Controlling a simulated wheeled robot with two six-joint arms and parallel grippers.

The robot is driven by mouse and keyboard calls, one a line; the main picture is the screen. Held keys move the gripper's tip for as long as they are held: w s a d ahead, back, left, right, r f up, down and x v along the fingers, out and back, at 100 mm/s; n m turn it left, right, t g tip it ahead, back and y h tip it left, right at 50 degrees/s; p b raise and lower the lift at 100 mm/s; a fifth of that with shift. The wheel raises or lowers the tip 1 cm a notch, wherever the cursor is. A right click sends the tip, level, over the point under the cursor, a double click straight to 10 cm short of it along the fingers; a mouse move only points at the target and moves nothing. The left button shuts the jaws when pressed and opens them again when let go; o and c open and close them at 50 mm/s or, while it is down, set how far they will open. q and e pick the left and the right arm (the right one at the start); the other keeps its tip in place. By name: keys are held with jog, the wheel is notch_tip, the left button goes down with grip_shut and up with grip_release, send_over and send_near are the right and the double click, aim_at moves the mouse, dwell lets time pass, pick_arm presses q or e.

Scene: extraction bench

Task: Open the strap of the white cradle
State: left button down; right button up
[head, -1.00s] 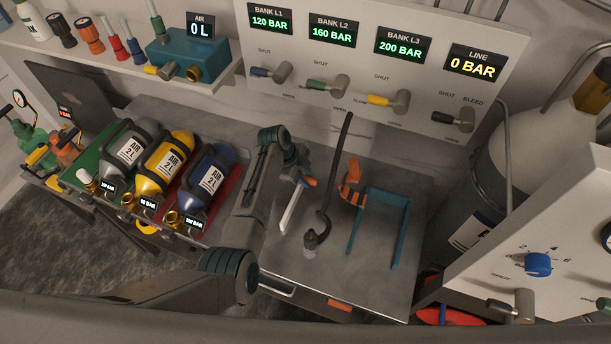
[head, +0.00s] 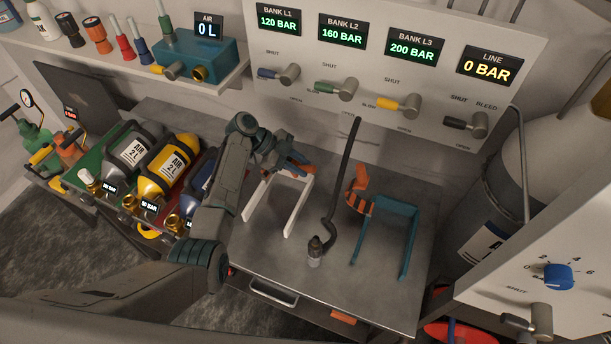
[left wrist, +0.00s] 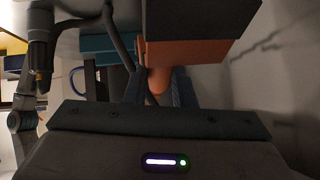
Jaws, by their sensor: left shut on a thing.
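The white cradle (head: 299,207) stands on the metal bench top, with two white arms reaching towards the front. Its orange strap (head: 306,171) shows only in part at the cradle's back, mostly hidden by my left gripper (head: 298,166). In the left wrist view an orange piece (left wrist: 158,82) sits between the two fingers of my left gripper (left wrist: 157,92), which is shut on it. How far the strap is swung open I cannot tell. My right gripper is not in view.
A teal cradle (head: 411,246) with an orange striped strap (head: 359,203) stands to the right. A black hose (head: 341,180) with a fitting stands between the cradles. Several cylinders, one yellow (head: 167,161), lie left of my arm. A valve panel (head: 350,112) rises behind.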

pick_arm(q)
jog(key=shift+w+a+r+h+b, duration=0.2)
jog(key=shift+a+r+h+b, duration=0.4)
jog(key=shift+b, duration=0.2)
jog(key=shift+a+r, duration=0.1)
jog(key=c, duration=1.2)
grip_release()
